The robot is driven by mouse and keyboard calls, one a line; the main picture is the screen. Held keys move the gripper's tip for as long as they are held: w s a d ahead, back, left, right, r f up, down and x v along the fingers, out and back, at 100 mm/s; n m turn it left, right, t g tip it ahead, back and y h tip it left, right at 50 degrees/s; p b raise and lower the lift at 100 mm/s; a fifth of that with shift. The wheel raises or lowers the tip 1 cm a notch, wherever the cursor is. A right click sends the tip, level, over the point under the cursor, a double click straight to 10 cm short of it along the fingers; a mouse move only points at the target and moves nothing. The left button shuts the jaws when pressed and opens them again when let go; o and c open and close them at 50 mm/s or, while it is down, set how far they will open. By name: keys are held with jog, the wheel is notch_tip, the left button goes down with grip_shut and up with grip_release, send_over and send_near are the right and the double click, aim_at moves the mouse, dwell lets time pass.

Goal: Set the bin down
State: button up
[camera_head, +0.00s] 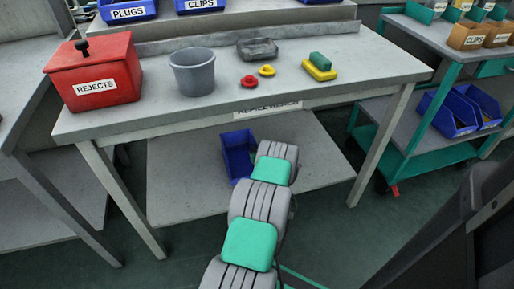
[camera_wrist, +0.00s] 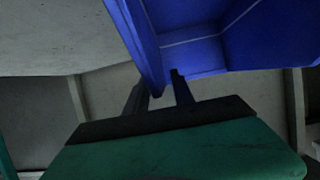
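A blue bin (camera_head: 238,155) shows in the head view under the bench top, at the lower shelf (camera_head: 185,180). Its right side is partly hidden by my arm. In the wrist view the blue bin (camera_wrist: 195,45) fills the upper middle and right, seen close and tilted. My gripper (camera_wrist: 158,86) has one dark finger on each side of the bin's wall and appears shut on it. My gripper is hidden behind my arm in the head view. I cannot tell whether the bin touches the shelf.
The bench top (camera_head: 170,115) above holds a red rejects box (camera_head: 95,75), a grey bucket (camera_head: 192,72), red and yellow rings, a sponge (camera_head: 319,67) and a grey block. Bench legs stand at both sides. A teal cart (camera_head: 420,150) with blue bins stands right.

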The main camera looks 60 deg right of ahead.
jog(key=shift+r, duration=0.2)
jog(key=shift+s+a+r+p, duration=0.2)
jog(key=shift+p, duration=0.3)
jog(key=p+v, duration=0.3)
jog(key=v, duration=0.7)
jog(key=shift+s+a+p, duration=0.3)
jog(key=shift+p, duration=0.1)
jog(key=shift+s+a+r, duration=0.1)
jog(key=shift+s+a, duration=0.05)
jog(key=shift+a, duration=0.05)
